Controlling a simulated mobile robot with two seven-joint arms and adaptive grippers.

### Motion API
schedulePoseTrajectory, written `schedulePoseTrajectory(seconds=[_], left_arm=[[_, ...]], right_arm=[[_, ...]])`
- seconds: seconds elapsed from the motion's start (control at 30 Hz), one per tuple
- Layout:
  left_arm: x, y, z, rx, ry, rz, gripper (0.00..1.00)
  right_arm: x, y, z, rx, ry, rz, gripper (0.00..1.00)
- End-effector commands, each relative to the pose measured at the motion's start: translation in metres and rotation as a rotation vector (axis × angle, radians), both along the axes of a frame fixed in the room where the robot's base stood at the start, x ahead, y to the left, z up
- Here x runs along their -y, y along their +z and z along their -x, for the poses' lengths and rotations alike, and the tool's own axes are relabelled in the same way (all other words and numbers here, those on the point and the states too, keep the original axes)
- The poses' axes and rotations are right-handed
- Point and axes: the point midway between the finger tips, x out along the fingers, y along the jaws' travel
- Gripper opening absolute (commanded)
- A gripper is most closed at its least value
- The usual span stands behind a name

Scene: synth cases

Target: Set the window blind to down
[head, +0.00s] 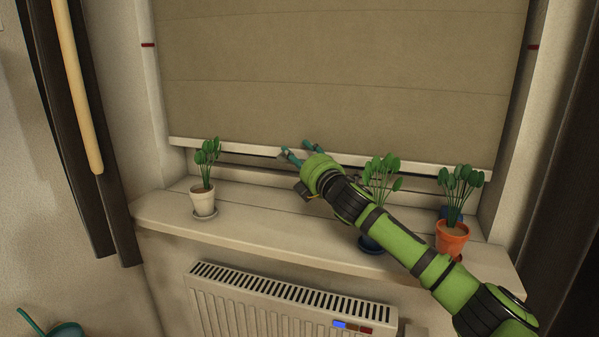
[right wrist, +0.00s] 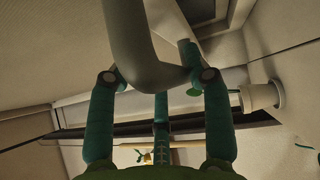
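The beige window blind (head: 335,60) covers most of the window in the head view. Its pale bottom bar (head: 430,166) hangs a little above the sill, with a narrow dark gap below. My right gripper (head: 302,150) is at the middle of this bar, its teal fingertips apart. The hand hides part of the bar, and contact is unclear. In the right wrist view, the fingers of my right gripper (right wrist: 160,80) stand spread around a curved grey piece (right wrist: 140,50); I cannot tell whether this is a handle. My left gripper is not in view.
A plant in a white pot (head: 203,202) stands left on the sill (head: 290,228). A blue-potted plant (head: 372,243) is behind my right arm, and an orange-potted one (head: 452,240) is to the right. A radiator (head: 290,300) is below. Red marks (head: 147,45) flank the blind.

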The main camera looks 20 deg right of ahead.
Motion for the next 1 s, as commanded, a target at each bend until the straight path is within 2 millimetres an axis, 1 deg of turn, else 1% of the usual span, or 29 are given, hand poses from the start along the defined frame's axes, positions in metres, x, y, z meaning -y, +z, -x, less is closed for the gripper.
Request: schedulePoseTrajectory(seconds=[0.03,0.1,0.47,1.0], left_arm=[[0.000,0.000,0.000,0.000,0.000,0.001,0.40],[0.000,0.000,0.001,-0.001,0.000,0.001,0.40],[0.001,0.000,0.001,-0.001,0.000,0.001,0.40],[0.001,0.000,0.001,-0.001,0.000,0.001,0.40]], right_arm=[[-0.001,0.005,0.000,0.004,0.002,0.001,0.48],[-0.001,0.007,0.001,0.004,0.003,0.001,0.48],[-0.001,0.006,0.003,0.003,0.003,0.000,0.48],[0.008,0.000,0.039,0.000,0.001,0.000,0.48]])
